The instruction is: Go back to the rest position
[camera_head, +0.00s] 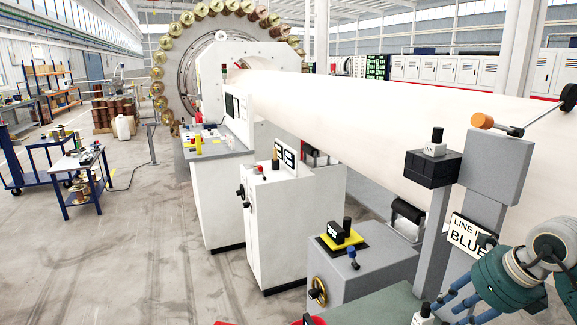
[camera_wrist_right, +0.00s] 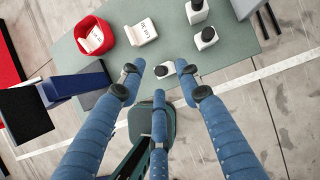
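My right gripper (camera_head: 462,296) is at the lower right of the head view, above the near end of a green table (camera_head: 375,308). Its blue fingers also show in the right wrist view (camera_wrist_right: 160,82), spread apart with nothing held between them. Below the fingertips, a white bottle (camera_wrist_right: 168,69) stands near the edge of the green tabletop (camera_wrist_right: 108,47). My left gripper does not show in either view.
On the green table are a red bowl (camera_wrist_right: 94,37) with a white item inside, a white labelled block (camera_wrist_right: 142,32) and white bottles with black caps (camera_wrist_right: 206,38). A grey post (camera_head: 432,235) stands close to my right gripper. Open floor (camera_head: 150,260) lies at the left.

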